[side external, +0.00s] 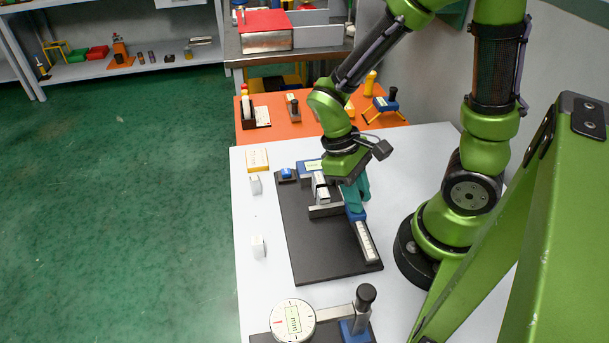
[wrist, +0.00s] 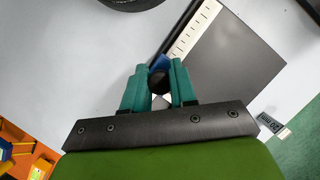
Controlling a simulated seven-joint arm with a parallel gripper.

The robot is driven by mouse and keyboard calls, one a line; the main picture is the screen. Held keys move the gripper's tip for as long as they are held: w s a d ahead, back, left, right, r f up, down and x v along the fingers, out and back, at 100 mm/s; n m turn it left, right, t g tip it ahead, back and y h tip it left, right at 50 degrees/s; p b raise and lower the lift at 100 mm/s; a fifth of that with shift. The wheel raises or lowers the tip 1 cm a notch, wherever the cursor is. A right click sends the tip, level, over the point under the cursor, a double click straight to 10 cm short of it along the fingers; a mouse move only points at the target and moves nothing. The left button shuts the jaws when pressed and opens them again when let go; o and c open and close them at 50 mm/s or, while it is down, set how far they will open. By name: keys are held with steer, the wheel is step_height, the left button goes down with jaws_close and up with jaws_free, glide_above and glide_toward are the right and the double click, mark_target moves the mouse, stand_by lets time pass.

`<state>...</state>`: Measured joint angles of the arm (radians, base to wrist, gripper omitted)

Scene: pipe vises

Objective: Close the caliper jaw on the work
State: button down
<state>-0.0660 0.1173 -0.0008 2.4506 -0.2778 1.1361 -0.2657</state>
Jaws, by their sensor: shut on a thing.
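A caliper lies on a black base plate (side external: 310,255) in the side view. Its pale graduated beam (side external: 366,242) points toward the viewer, and it also shows in the wrist view (wrist: 195,28). A blue sliding part (side external: 356,214) carries a grey jaw bar (side external: 326,211). A silver block, seemingly the work (side external: 320,187), sits just behind that bar; whether they touch I cannot tell. My gripper (side external: 358,198) comes down over the slider. In the wrist view its teal fingers (wrist: 158,78) are shut on a dark knob (wrist: 158,77) on the blue slider (wrist: 160,62).
A dial gauge (side external: 293,320) stands at the near edge with a black-knobbed post (side external: 365,297). An orange table (side external: 275,131) with tools adjoins behind. The table's left strip is mostly clear.

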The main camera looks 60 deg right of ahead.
steer(key=shift+w+d, duration=0.65)
steer(key=shift+w, duration=0.05)
steer(key=c, duration=0.9)
jaws_free()
steer(key=v, duration=1.7)
steer(key=shift+s, duration=0.15)
steer(key=a+r+m+t, duration=0.1)
steer(key=t, duration=0.3)
steer(key=s+a+m+t+y, duration=0.1)
steer(key=t, duration=0.3)
steer(key=s+a+r+m+t+y, duration=0.1)
steer(key=m+t, duration=0.1)
steer(key=t, duration=0.1)
steer(key=shift+r+t, duration=0.4)
